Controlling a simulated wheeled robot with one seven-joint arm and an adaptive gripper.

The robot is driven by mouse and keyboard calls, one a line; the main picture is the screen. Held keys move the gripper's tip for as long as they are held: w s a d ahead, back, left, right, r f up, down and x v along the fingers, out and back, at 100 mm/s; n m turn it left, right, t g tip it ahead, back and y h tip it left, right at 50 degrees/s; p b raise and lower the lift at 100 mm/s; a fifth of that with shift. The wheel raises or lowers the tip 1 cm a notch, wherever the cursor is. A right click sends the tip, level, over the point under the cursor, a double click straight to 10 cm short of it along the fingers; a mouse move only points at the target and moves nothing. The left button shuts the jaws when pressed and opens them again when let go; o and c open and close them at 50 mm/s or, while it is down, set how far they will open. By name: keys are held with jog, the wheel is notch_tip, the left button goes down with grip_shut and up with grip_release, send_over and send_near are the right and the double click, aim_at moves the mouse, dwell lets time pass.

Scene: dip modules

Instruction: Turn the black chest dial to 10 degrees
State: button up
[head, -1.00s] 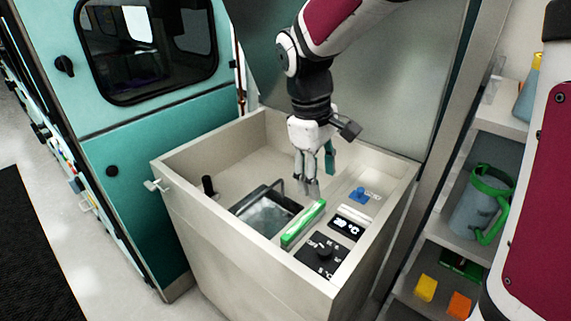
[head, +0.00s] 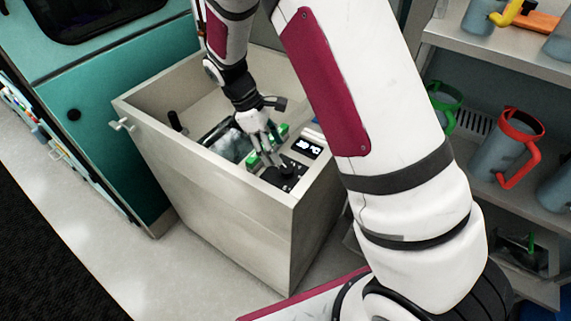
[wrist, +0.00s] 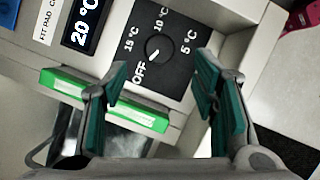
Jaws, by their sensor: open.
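The black chest dial (wrist: 159,47) sits on a black panel marked OFF, 15 °C, 10 °C and 5 °C. Its white pointer mark is turned toward OFF in the wrist view. In the head view the dial (head: 287,170) is at the front of the chest, partly hidden by my fingers. My gripper (wrist: 163,68) is open, its two teal-padded fingers apart on either side of the dial, with nothing between them held. In the head view my gripper (head: 266,155) is just over the panel; contact cannot be told.
A display (wrist: 88,22) reads 20 °C beside the dial panel. A green bar (wrist: 108,100) lies near the left finger. The chest's pale walls (head: 225,180) surround the controls. Shelves with a red-handled jug (head: 507,150) stand to the right.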

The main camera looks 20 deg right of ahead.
aim_at(287, 168)
jog(key=p+x, duration=0.1)
jog(key=x, duration=0.6)
jog(key=shift+f, duration=0.25)
jog(key=c, duration=1.2)
